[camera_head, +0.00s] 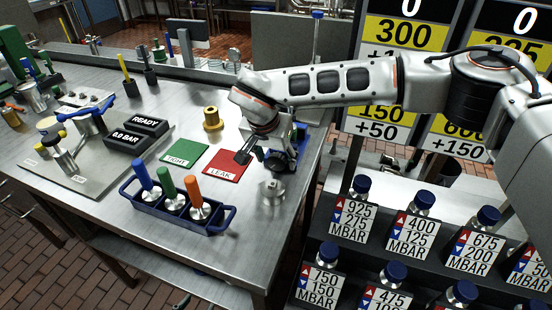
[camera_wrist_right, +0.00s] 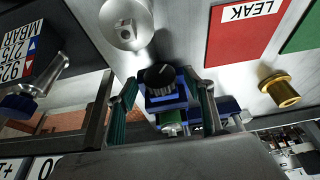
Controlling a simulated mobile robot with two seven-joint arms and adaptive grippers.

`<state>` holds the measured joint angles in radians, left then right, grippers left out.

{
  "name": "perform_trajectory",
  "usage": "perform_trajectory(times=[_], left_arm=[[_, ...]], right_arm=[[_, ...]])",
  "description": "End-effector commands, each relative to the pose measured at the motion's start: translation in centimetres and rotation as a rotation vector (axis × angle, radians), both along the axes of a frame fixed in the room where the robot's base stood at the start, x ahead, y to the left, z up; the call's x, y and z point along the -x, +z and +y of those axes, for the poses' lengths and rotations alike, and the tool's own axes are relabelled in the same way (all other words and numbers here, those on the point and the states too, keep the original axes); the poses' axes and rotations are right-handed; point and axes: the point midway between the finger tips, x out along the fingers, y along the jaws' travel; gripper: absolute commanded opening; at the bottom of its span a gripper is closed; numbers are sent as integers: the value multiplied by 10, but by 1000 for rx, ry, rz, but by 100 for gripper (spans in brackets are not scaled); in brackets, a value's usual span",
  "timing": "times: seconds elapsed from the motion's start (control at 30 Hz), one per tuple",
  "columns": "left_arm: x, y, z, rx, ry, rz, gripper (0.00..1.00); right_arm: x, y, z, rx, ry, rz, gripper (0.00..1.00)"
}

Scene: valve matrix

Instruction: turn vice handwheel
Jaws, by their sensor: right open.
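The small blue vice (camera_head: 297,142) stands near the right edge of the steel table, partly hidden by my right arm. Its round black handwheel (camera_head: 277,160) faces the table's front. In the right wrist view, the handwheel (camera_wrist_right: 158,75) has a pale mark on its face and sits in front of the blue vice body (camera_wrist_right: 166,104). My right gripper (camera_wrist_right: 160,82) is open, with one teal-padded finger on each side of the handwheel and vice. I cannot tell whether the fingers touch either. In the head view, the right gripper (camera_head: 262,153) reaches down over the vice. My left gripper is not visible.
A silver cylinder (camera_head: 271,192) stands just in front of the vice. The red LEAK mat (camera_head: 226,163), green TIGHT mat (camera_head: 184,153) and brass fitting (camera_head: 212,119) lie to the left. A blue rack (camera_head: 180,215) holds several coloured-handled tools. Labelled bottles (camera_head: 360,187) stand right of the table.

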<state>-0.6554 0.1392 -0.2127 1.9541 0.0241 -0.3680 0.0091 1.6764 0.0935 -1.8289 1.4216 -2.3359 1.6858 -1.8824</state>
Motion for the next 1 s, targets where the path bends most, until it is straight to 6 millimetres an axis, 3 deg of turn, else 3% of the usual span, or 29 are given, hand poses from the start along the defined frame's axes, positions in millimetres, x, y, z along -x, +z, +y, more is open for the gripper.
perform_trajectory(times=[0.43, 0.6, 1.0], left_arm=[[-8, 9, -1, 2, 0, -19, 40], [-8, 9, -1, 3, 0, -20, 40], [-6, 0, 0, 2, 0, -15, 40]], right_arm=[[-4, -11, -1, -1, 1, 0, 52], [-4, -11, -1, -1, 1, 0, 13], [-4, -13, -3, -55, 2, -23, 13]])
